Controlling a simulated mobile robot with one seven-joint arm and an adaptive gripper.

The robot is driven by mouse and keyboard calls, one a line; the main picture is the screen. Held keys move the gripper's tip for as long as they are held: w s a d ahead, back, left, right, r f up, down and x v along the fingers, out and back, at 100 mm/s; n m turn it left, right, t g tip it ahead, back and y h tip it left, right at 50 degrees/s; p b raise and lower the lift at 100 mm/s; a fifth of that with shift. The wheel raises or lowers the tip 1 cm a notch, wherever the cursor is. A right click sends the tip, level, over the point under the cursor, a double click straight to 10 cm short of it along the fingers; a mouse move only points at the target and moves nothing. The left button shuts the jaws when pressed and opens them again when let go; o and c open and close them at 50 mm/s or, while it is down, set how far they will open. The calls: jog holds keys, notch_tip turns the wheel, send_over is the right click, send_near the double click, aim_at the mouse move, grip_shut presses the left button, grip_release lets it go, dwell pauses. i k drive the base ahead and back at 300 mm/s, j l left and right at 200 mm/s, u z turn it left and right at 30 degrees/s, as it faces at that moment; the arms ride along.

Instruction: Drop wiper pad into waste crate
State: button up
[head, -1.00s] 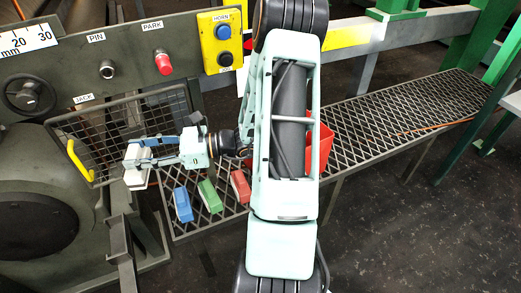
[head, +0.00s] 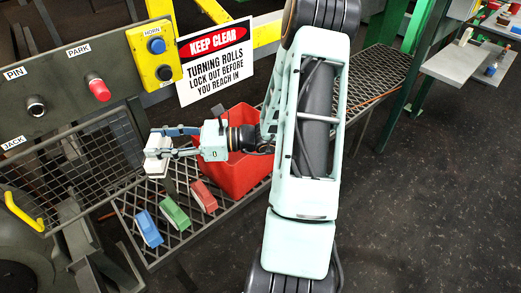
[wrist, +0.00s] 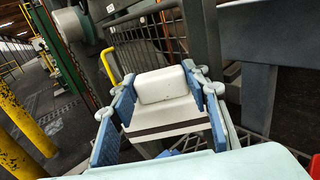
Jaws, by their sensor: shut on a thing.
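My gripper (head: 158,152) is shut on a white wiper pad (head: 157,164), with a finger on each side of it. In the wrist view the pad (wrist: 165,95) shows as a pale block with a dark stripe, between the blue-lined fingers. The red waste crate (head: 242,175) stands on the mesh shelf, to the right of the held pad. My gripper body and arm cover part of the crate. The pad is left of the crate in the head view, not over its opening.
Blue (head: 148,229), green (head: 174,213) and red (head: 204,196) blocks lie on the mesh shelf (head: 375,72) in front of the crate. A mesh guard (head: 85,160) with a yellow handle (head: 24,211) is at left. A warning sign (head: 215,62) stands behind the crate.

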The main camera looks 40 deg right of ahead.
aim_at(230, 156)
jog(key=z, duration=0.9)
jog(key=i+l+u, duration=0.2)
jog(key=l+u, duration=0.2)
jog(key=l, duration=0.25)
jog(key=i, duration=0.05)
